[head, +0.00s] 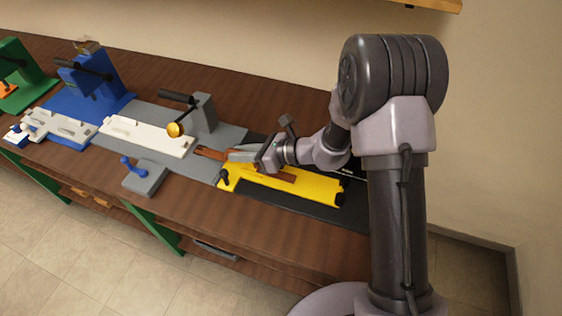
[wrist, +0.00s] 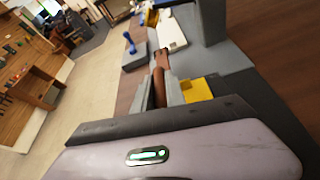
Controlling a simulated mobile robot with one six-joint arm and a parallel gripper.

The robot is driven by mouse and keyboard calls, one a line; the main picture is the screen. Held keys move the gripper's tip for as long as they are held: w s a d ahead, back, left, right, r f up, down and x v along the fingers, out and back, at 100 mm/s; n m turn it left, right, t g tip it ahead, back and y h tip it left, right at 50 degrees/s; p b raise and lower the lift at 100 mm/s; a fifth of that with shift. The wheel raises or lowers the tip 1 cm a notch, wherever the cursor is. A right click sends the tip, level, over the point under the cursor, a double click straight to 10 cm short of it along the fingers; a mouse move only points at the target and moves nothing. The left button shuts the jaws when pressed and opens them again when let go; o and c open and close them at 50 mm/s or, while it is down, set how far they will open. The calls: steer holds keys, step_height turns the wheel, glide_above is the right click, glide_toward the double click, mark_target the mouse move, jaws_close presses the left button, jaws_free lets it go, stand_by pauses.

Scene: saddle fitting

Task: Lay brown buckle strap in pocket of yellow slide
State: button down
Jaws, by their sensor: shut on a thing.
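The brown buckle strap (head: 210,153) is between the fingers of my gripper (head: 240,156) in the head view, with one end sticking out to the left. In the wrist view the strap (wrist: 160,68) runs forward from between the grey fingers (wrist: 160,92). The yellow slide (head: 310,187) lies below and to the right of my gripper in the head view; part of it (wrist: 198,89) shows right of the fingers in the wrist view. A brown strip shows along the slide's middle; I cannot tell whether it is strap or pocket floor. My gripper hides part of the slide.
A white slide (head: 145,137) lies on the grey plate left of my gripper. A grey post with a black handle (head: 203,112) stands close behind. A grey block with a blue lever (head: 144,176) sits in front. Blue and green stations stand farther left.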

steer(key=d, duration=0.3)
steer(key=d+b, duration=0.1)
steer(key=d, duration=0.2)
steer(key=d+f, duration=0.1)
steer(key=d, duration=0.3)
steer(key=shift+s, duration=0.4)
steer(key=f+b, duration=0.2)
steer(key=f, duration=0.1)
steer(key=shift+d+f, duration=0.1)
steer(key=shift+d, duration=0.3)
steer(key=shift+f+b, duration=0.3)
steer(key=shift+f, duration=0.05)
steer(key=shift+r, duration=0.2)
steer(key=shift+f, duration=0.15)
steer(key=c, duration=1.4)
jaws_free()
steer(key=shift+o, duration=0.2)
